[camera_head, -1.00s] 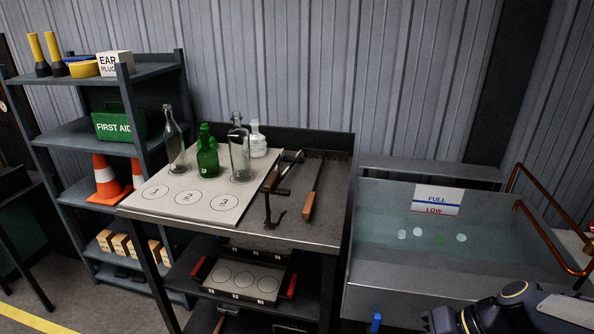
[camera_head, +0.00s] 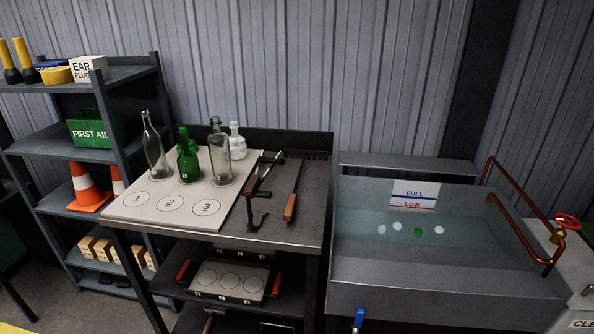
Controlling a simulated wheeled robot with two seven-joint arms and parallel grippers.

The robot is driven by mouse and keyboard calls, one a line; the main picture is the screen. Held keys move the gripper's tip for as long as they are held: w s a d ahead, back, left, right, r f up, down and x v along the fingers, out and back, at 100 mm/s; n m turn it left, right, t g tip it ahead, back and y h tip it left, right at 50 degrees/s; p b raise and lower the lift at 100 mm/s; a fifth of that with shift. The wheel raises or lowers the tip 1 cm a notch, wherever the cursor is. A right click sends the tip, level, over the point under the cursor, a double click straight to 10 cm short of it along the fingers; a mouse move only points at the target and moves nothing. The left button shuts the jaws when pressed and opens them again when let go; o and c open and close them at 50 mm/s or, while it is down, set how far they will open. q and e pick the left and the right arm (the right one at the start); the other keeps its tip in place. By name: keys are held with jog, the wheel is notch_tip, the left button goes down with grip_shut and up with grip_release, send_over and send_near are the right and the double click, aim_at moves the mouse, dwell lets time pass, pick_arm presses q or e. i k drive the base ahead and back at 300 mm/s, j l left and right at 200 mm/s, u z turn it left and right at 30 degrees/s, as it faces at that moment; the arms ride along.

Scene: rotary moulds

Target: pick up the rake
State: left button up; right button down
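Long hand tools lie on the dark top of the workbench (camera_head: 300,231), right of a pale board. One tool (camera_head: 290,207) has a brown wooden handle toward the front and a thin dark shaft running back. Beside it on the left lies a dark framed tool (camera_head: 266,174), with a dark bracket-like piece (camera_head: 258,218) near its front end. Neither of my grippers is in view, and nothing touches the tools.
A pale board (camera_head: 150,217) with numbered circles holds clear bottles and a green bottle (camera_head: 188,160) on the bench's left. A water tank (camera_head: 440,285) with a copper pipe (camera_head: 530,225) stands right. Shelves (camera_head: 120,152) stand left. A tray (camera_head: 229,281) sits below.

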aim_at(288, 210)
jog(key=i+j, duration=1)
jog(key=i, duration=0.25)
